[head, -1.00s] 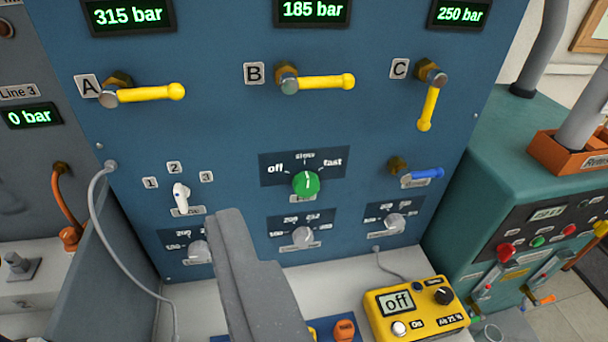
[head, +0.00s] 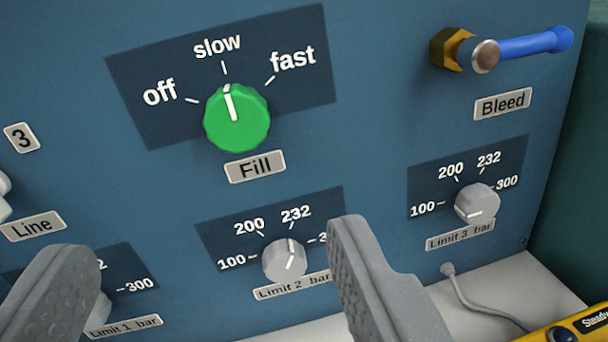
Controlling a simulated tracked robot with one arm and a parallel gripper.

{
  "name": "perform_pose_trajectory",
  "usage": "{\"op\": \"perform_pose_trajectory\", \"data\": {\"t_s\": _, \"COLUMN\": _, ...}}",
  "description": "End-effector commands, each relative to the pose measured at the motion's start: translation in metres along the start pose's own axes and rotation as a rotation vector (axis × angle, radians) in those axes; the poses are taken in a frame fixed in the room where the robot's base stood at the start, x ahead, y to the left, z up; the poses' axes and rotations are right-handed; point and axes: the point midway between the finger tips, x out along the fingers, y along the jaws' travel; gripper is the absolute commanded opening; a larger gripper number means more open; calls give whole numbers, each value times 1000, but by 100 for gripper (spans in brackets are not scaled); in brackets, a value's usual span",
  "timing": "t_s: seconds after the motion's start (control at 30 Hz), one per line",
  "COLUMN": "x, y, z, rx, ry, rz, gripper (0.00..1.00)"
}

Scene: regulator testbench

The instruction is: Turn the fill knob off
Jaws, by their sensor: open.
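The green fill knob (head: 237,118) is on the blue panel in the upper left middle of the head view. Its white mark points up at "slow", between "off" on the left and "fast" on the right. The "Fill" label (head: 255,167) is just below it. My gripper (head: 212,262) is open, with one grey finger at the lower left and one at the lower middle right. The fingers are below the fill knob in the picture and apart from it. Nothing is between them in their grip.
The Limit 2 knob (head: 285,260) shows between my fingers. The Limit 3 knob (head: 477,203) and the blue bleed lever (head: 520,47) are on the right. The Limit 1 knob is mostly hidden behind my left finger. A yellow device (head: 575,328) edges in at lower right.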

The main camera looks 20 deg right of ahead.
Motion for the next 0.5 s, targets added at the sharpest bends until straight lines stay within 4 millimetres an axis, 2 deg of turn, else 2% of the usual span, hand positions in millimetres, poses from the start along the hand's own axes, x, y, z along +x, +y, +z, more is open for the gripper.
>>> {"op": "perform_pose_trajectory", "data": {"t_s": 0.23, "x": 7, "y": 6, "z": 4, "rx": 4, "ry": 8, "rz": 0, "gripper": 65}}
{"op": "perform_pose_trajectory", "data": {"t_s": 0.5, "x": 40, "y": 6, "z": 4, "rx": 4, "ry": 8, "rz": 1, "gripper": 65}}
